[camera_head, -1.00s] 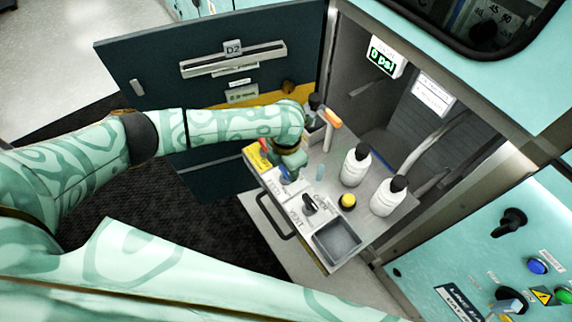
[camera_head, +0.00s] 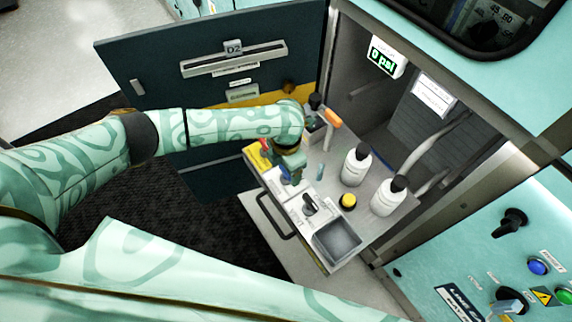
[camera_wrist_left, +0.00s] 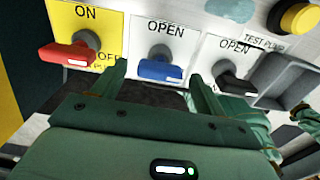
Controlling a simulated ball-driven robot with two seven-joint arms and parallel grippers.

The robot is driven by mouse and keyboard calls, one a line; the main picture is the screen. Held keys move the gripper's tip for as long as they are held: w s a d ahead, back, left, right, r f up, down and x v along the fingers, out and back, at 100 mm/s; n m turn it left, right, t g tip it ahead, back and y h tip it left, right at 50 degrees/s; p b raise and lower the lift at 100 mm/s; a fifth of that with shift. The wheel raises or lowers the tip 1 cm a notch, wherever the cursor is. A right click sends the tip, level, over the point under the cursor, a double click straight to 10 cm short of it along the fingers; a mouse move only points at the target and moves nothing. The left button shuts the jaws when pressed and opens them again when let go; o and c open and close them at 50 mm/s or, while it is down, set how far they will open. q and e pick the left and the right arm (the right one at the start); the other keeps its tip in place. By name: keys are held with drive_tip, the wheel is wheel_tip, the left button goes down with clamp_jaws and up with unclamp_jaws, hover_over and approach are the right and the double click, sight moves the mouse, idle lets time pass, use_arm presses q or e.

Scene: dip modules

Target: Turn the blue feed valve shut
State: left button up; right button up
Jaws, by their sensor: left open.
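The blue feed valve (camera_wrist_left: 155,69) shows in the left wrist view, its bar handle lying crosswise below a label that reads OPEN. My left gripper (camera_wrist_left: 158,74) is open, with one finger on each side of the blue handle. I cannot tell whether the fingers touch it. In the head view my left gripper (camera_head: 291,176) is over the valve row on the pulled-out tray (camera_head: 318,184) and hides most of the blue valve.
A red handle (camera_wrist_left: 68,54) on a yellow ON/OFF plate and a black handle (camera_wrist_left: 235,84) flank the blue one. Beyond are a yellow button (camera_head: 348,201), two white bottles (camera_head: 355,168) and a grey basin (camera_head: 338,241). A display (camera_head: 383,58) reads 0 psi.

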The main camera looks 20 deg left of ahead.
use_arm(q)
wheel_tip(320, 180, up, 16)
drive_tip(key=p, duration=0.6)
drive_tip(key=shift+r, duration=0.15)
